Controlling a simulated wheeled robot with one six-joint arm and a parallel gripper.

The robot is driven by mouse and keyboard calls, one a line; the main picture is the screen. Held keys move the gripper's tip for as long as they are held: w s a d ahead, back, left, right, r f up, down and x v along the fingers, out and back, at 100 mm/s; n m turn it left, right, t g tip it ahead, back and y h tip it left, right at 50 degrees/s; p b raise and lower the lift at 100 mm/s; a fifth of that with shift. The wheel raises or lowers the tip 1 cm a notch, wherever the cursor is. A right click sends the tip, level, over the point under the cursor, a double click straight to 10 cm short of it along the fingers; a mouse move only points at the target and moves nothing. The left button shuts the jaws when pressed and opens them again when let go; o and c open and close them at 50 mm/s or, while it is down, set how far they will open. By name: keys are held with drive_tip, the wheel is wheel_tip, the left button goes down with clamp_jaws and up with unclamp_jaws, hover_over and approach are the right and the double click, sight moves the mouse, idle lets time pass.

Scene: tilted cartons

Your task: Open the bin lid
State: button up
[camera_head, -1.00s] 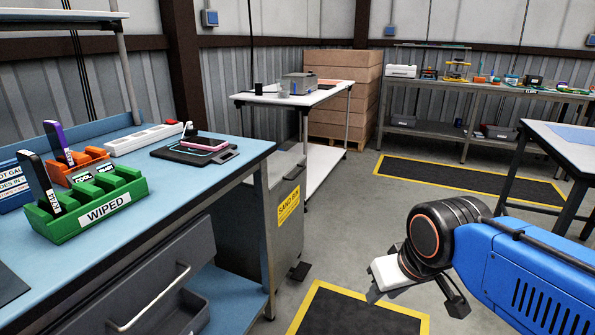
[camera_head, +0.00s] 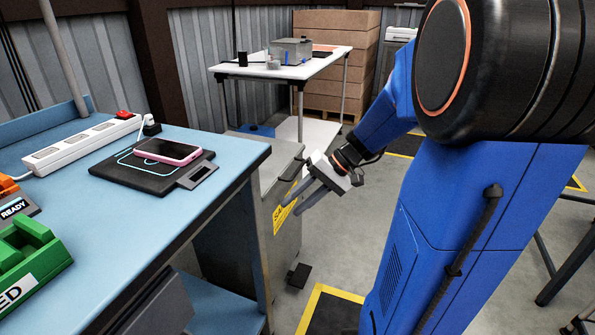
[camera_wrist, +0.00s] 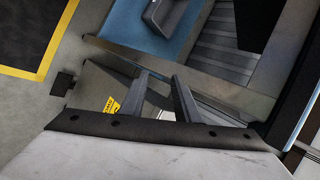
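The grey sand bin (camera_head: 285,243) stands on the floor beside the right end of the blue workbench. Its grey lid (camera_head: 270,150) appears down on top. A yellow label on its front is partly covered by my fingers. A black pedal (camera_head: 298,275) sticks out at its foot. My gripper (camera_head: 287,207) is in front of the bin's upper front, its fingers apart and empty, pointing left and down. In the wrist view, my gripper's two fingers (camera_wrist: 160,76) are spread, with the bin's front (camera_wrist: 95,84) and part of the yellow label beyond. I cannot tell whether they touch the bin.
The blue workbench (camera_head: 215,215) is close on the left and carries a phone (camera_head: 168,151) on a black pad, a white power strip (camera_head: 85,143) and a green rack (camera_head: 28,255). A white table (camera_head: 250,72) stands behind the bin. A yellow-edged black mat (camera_head: 330,312) lies on the floor.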

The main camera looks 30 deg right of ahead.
drive_tip(key=w+d+f+m+t+y, duration=0.1)
drive_tip(key=w+d+m+t+y, duration=0.2)
drive_tip(key=w+d, duration=0.6)
drive_tip(key=m+t+h, duration=0.2)
drive_tip(key=m+t, duration=0.1)
drive_tip(key=t, duration=0.3)
approach(298, 168)
drive_tip(key=x, duration=1)
drive_tip(key=shift+f, duration=0.4)
clamp_jaws()
